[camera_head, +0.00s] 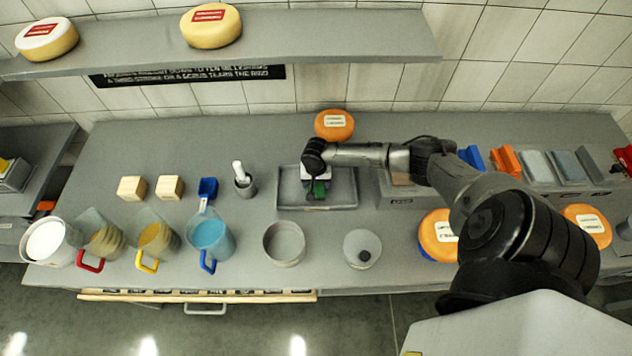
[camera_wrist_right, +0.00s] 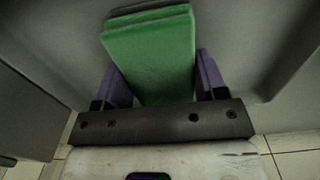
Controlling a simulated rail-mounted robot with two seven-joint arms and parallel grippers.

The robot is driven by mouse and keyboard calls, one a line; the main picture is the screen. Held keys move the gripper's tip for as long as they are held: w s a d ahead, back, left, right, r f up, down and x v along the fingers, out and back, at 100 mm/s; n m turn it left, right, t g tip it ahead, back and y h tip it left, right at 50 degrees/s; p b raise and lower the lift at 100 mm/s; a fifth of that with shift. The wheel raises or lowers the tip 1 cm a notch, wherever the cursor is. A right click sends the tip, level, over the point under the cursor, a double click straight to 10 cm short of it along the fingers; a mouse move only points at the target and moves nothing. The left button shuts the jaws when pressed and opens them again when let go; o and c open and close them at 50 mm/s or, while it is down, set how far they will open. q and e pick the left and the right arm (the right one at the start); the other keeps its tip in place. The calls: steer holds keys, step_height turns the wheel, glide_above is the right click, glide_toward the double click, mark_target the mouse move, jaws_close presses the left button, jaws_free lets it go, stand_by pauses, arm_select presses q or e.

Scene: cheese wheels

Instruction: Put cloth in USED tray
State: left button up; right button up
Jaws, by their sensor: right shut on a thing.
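My right gripper (camera_wrist_right: 152,85) is shut on a green cloth (camera_wrist_right: 152,60), a flat folded piece between its purple fingers. In the head view, the right gripper (camera_head: 316,188) points down over the shallow grey tray (camera_head: 345,189) at the back middle of the counter. A bit of the green cloth (camera_head: 319,188) shows below the hand, within the tray's outline. I cannot tell whether it touches the tray floor. A grey bin (camera_head: 397,203) with a small front label, too small to read, stands right of the tray. My left gripper is out of view.
An orange cheese wheel (camera_head: 334,125) stands behind the tray. A mortar with pestle (camera_head: 244,182) is to its left. A grey pot (camera_head: 284,244) and a lidded round container (camera_head: 362,249) stand in front. Jugs (camera_head: 209,240) line the front left. A shelf (camera_head: 330,35) hangs above.

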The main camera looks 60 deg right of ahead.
steer(key=shift+f, duration=0.2)
steer(key=o, duration=0.9)
steer(key=shift+c, duration=0.2)
steer(key=shift+d, duration=0.1)
